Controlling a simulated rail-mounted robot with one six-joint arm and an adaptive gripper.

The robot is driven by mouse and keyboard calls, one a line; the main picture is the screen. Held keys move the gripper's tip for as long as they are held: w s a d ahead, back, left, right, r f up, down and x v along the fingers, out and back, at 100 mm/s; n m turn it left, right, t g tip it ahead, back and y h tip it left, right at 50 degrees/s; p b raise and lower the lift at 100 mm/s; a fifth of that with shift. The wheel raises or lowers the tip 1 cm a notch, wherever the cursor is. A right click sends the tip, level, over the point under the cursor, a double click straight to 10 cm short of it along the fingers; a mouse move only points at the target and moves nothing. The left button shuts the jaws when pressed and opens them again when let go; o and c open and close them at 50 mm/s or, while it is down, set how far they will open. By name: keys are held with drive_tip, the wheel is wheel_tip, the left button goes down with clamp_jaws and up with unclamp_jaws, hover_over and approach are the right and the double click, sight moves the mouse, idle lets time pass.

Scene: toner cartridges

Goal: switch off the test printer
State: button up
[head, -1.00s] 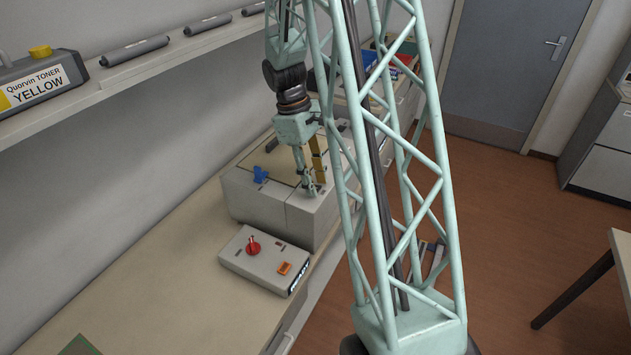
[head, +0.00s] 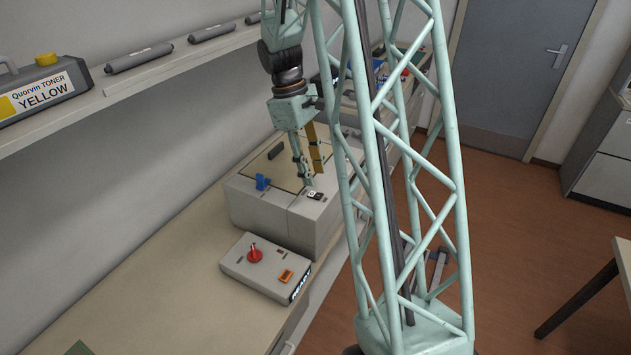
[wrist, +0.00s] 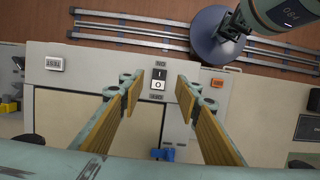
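The test printer (head: 262,215) is a grey box on the bench with a tan top panel and a blue lever (head: 262,182). Its small black-and-white rocker switch (head: 315,195) is on the top, near the front edge. In the wrist view the rocker (wrist: 158,80) shows a dark half marked I and a white half marked O. I cannot tell for sure which half is pressed. My gripper (head: 314,179) is over the printer top, just above and apart from the switch. In the wrist view my gripper (wrist: 160,88) is open and empty, its yellow-padded fingers on either side of the rocker.
A grey control box (head: 240,262) with a red knob (head: 255,254), an orange switch (head: 286,276) and a lit READY display (head: 300,284) sits beside the printer. A shelf (head: 110,92) above holds a yellow toner bottle (head: 40,88) and dark rollers. The near bench is mostly clear.

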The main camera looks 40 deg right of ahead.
drive_tip(key=shift+v, duration=2.8)
drive_tip(key=s+a+r+m+t+b, duration=0.1)
drive_tip(key=s+a+r+t+b, duration=0.15)
drive_tip(key=s+a+r, duration=0.45)
drive_tip(key=s+a+r+m+t+b, duration=0.1)
drive_tip(key=s+a+r+b, duration=0.2)
drive_tip(key=a, duration=0.8)
drive_tip(key=s+a+t+b, duration=0.1)
drive_tip(key=s+a+b, duration=0.2)
drive_tip(key=s+a, duration=0.3)
drive_tip(key=s+a+m+t+y+b, duration=0.1)
drive_tip(key=s+a+t+b, duration=0.1)
drive_tip(key=s+a, duration=0.5)
drive_tip(key=shift+s+a+f+m+b, duration=0.25)
drive_tip(key=shift+s+b, duration=0.2)
drive_tip(key=shift+s, duration=2)
